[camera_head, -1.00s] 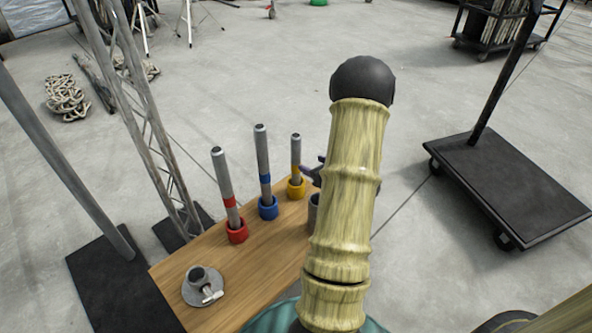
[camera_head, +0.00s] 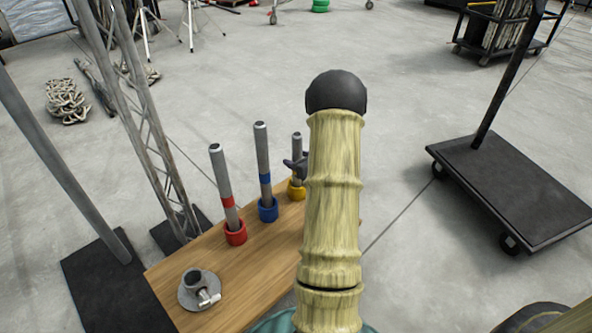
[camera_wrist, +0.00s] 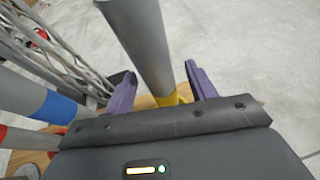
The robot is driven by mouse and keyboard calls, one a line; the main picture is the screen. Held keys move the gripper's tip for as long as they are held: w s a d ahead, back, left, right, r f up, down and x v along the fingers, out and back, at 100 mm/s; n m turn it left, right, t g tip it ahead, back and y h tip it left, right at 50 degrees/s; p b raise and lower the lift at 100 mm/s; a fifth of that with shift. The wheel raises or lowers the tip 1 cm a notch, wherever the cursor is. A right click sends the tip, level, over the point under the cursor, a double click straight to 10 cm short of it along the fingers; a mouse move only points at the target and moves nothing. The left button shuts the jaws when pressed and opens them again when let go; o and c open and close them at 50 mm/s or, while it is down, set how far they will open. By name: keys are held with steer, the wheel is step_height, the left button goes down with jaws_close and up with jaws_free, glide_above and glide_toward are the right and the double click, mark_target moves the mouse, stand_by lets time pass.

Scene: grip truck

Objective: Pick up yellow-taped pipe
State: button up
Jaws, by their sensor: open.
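The yellow-taped pipe (camera_head: 297,146) is a grey tube standing in a yellow ring holder (camera_head: 296,190) on a wooden table (camera_head: 240,270). In the wrist view the pipe (camera_wrist: 144,45) rises between the two purple fingers of my gripper (camera_wrist: 160,88), with yellow (camera_wrist: 168,99) at its lower part. My gripper is open, with a finger on each side of the pipe and space beside it. In the head view only part of my gripper (camera_head: 297,165) shows at the pipe. My arm hides the rest.
A blue-taped pipe (camera_head: 262,150) and a red-taped pipe (camera_head: 221,172) stand close by on the left in matching holders. A metal flange (camera_head: 195,290) lies at the table's near left. A truss (camera_head: 150,120) stands behind; a black cart (camera_head: 510,185) is at right.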

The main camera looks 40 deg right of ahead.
mark_target(296, 133)
steer(key=x, duration=0.3)
steer(key=shift+f+b, duration=0.1)
steer(key=shift+b, duration=0.3)
steer(key=c, duration=1.2)
step_height(296, 133, up, 10)
steer(key=p, duration=0.4)
steer(key=shift+p, duration=0.35)
